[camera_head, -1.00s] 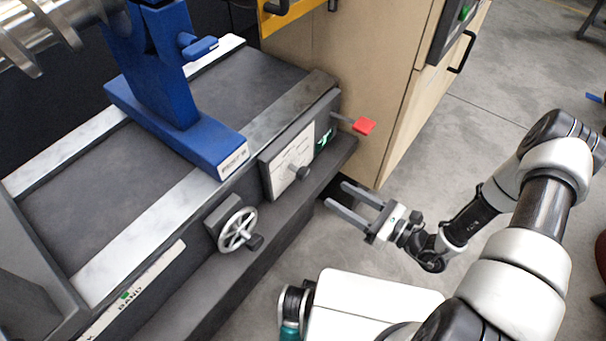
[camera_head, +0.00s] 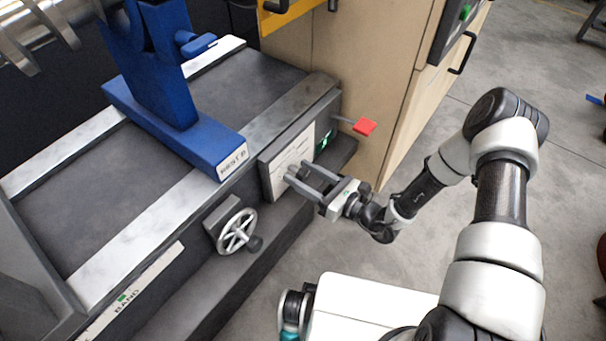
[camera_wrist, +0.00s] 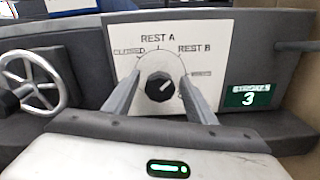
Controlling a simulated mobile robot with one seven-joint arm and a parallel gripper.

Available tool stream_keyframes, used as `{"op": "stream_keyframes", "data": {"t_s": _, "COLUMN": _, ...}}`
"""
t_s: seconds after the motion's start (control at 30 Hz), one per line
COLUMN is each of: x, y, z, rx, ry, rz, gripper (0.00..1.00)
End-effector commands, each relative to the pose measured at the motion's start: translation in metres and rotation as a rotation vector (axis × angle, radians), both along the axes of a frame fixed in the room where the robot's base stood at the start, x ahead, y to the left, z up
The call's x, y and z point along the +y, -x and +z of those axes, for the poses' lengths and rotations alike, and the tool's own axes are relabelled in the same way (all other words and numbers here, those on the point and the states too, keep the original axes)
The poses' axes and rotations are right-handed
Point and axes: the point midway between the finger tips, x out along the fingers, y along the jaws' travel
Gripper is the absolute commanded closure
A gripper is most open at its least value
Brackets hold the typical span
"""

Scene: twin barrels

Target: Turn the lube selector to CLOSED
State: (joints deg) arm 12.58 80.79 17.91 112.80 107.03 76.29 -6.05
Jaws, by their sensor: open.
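The lube selector is a round black knob (camera_wrist: 160,88) on a white plate (camera_wrist: 212,48) with labels reading CLOSED at upper left, REST A at top, REST B at upper right and a small one, perhaps WAYS, at right. A pale mark on the knob points up and right, roughly toward REST B. My gripper (camera_wrist: 160,80) is open, with one finger on each side of the knob in the wrist view. I cannot tell whether the fingers touch it.
A spoked handwheel (camera_head: 237,231) is left of the plate. A red-ended lever (camera_head: 364,126) sticks out beyond the plate. A blue rest (camera_head: 185,130) stands on the bed above. Open floor lies to the right.

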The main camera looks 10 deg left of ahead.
Motion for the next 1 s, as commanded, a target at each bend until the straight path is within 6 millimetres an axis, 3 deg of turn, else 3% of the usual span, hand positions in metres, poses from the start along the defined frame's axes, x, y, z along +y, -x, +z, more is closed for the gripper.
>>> {"op": "stream_keyframes", "data": {"t_s": 0.07, "x": -0.0001, "y": -0.0001, "z": 0.0, "rx": 0.0, "ry": 0.0, "rz": 0.0, "gripper": 0.51}}
{"op": "stream_keyframes", "data": {"t_s": 0.3, "x": -0.0004, "y": 0.0002, "z": 0.0, "rx": 0.0, "ry": 0.0, "rz": 0.0, "gripper": 0.9}}
{"op": "stream_keyframes", "data": {"t_s": 0.67, "x": -0.0008, "y": 0.0002, "z": -0.0003, "rx": -0.053, "ry": 0.023, "rz": 0.0, "gripper": 0.9}}
{"op": "stream_keyframes", "data": {"t_s": 1.0, "x": -0.0011, "y": 0.0, "z": 0.0, "rx": -0.282, "ry": 0.118, "rz": -0.001, "gripper": 0.9}}
